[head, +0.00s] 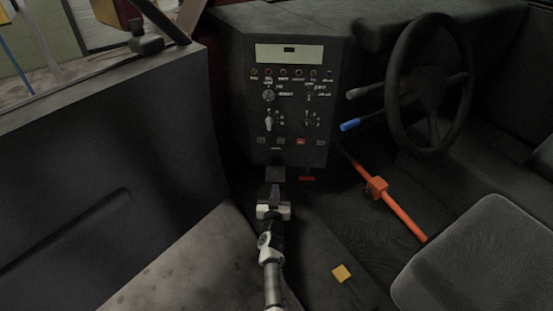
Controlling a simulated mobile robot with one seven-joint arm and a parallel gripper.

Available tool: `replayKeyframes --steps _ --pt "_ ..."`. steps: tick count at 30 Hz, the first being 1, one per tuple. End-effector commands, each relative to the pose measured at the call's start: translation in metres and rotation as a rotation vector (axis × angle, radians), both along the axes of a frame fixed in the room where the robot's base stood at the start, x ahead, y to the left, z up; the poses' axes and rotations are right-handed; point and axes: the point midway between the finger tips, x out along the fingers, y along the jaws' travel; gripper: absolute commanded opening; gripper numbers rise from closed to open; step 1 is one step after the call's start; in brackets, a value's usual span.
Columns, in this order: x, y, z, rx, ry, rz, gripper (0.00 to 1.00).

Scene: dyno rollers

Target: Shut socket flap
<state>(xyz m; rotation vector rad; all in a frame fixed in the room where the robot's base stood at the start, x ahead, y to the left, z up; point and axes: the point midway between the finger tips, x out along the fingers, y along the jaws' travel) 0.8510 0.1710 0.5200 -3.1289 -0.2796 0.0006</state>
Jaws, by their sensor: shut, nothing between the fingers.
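A black control panel (290,105) stands upright in the middle of the head view. At its lower edge a dark grey plate (275,173) sticks out, which looks like the socket flap. My gripper (275,187) is shut and empty just below and in front of this plate. The fingertips overlap its lower edge in the picture, and I cannot tell whether they touch it. The socket itself does not show clearly. A small red part (307,178) sits to the right of the plate under the panel.
A steering wheel (430,85) and a lever with a blue grip (351,125) are at the right. An orange bar (403,218) slants over the floor. A grey seat (480,260) fills the lower right, a dark door panel (110,170) the left.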

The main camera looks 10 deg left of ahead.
Motion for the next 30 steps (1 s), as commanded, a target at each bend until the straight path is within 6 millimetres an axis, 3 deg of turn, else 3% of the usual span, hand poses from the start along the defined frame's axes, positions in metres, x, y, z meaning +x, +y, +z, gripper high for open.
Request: replayKeyframes --steps 30 --pt "0.001 0.0 0.04 0.002 -0.006 -0.001 0.0"
